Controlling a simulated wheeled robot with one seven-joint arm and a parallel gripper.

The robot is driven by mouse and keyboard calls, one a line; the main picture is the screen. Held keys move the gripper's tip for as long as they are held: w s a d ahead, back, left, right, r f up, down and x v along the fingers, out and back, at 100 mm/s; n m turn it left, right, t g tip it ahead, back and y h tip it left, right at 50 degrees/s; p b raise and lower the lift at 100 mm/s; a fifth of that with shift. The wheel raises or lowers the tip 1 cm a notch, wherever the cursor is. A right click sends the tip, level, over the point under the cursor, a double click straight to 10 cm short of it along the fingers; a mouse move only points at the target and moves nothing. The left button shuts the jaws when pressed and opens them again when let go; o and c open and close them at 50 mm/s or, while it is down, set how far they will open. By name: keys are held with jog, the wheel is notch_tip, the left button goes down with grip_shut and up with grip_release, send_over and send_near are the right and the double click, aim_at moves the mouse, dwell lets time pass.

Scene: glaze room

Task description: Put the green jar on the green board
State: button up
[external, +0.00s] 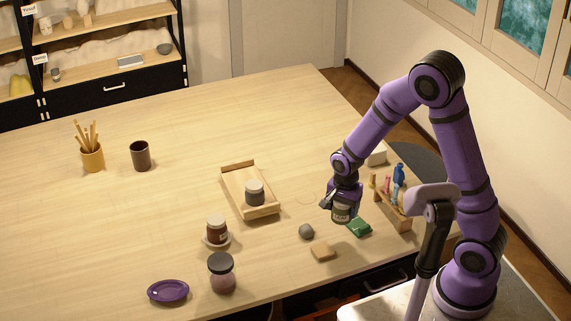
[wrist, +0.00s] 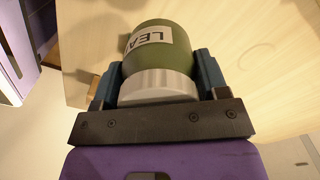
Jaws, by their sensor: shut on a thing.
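My gripper (external: 340,203) points down near the right side of the table, shut on the green jar (external: 341,213). In the wrist view the jar (wrist: 165,46) is olive green with a pale ribbed lid and a white label reading "LEA", and sits between the blue fingers (wrist: 160,82). I cannot tell whether its base touches the table. A small flat green piece (external: 358,227), the only green board-like thing I see, lies just right of the jar in the external view. The jar is beside it in the picture, not clearly over it.
A rack with coloured tools (external: 397,195) stands right of the gripper. A grey ball (external: 306,231) and tan block (external: 323,251) lie nearby. Other jars (external: 221,272) and a purple plate (external: 168,291) stand front left.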

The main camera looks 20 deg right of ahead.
jog(key=w+d+m, duration=0.2)
jog(key=w+d, duration=0.3)
jog(key=d, duration=0.2)
jog(key=shift+a+f, duration=0.15)
jog(key=shift+f, duration=3.2)
jog(key=shift+f, duration=0.15)
jog(key=o, duration=1.1)
jog(key=shift+c, duration=0.2)
